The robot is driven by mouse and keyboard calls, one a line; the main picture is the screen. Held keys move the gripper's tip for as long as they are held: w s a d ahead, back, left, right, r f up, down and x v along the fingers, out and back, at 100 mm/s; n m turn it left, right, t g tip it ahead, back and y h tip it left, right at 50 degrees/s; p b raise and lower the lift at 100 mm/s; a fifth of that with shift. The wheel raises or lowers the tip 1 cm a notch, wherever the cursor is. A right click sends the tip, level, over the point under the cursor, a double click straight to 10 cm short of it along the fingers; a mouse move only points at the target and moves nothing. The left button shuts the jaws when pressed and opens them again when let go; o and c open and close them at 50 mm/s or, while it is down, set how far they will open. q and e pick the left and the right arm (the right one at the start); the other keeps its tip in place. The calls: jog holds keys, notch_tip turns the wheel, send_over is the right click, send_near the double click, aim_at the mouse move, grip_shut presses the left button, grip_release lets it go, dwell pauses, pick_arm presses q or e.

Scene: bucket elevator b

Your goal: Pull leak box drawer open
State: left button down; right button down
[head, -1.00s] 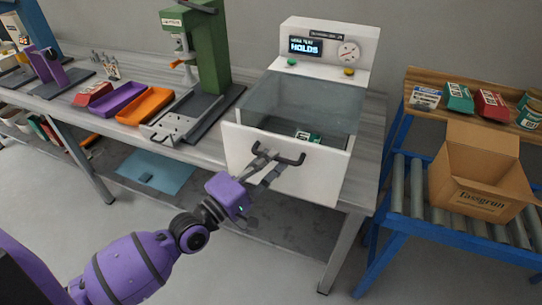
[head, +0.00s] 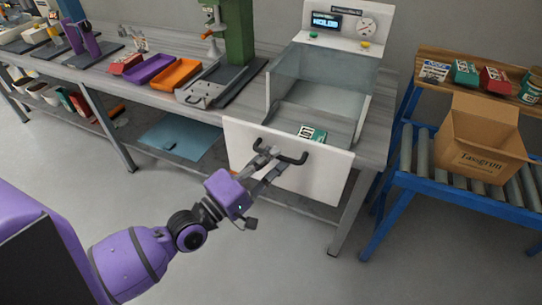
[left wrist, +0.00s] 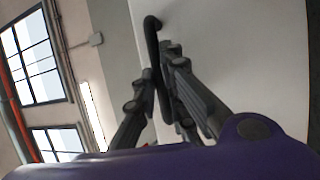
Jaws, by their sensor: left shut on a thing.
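The leak box (head: 345,22) stands on the bench with a display, a dial and two buttons on its white top. Its drawer (head: 250,148) has a white front and is pulled out toward me, with its inside showing. A green and white pack (head: 312,133) lies in the drawer. My left gripper (head: 268,165) is shut on the dark drawer handle (head: 297,160), near the handle's left end. The left wrist view shows the fingers (left wrist: 160,90) around the handle bar (left wrist: 152,40), against the white front. My right gripper is not in view.
An orange tray (head: 176,74) and a purple tray (head: 150,68) lie on the bench left of a green press (head: 241,40). A roller conveyor (head: 420,175) with an open cardboard box (head: 482,150) stands at the right. The floor before the drawer is clear.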

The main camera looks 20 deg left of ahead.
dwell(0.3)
pick_arm(q)
jog(key=c, duration=1.8)
grip_release()
jog(key=shift+s, duration=0.1)
jog(key=v, duration=1.2)
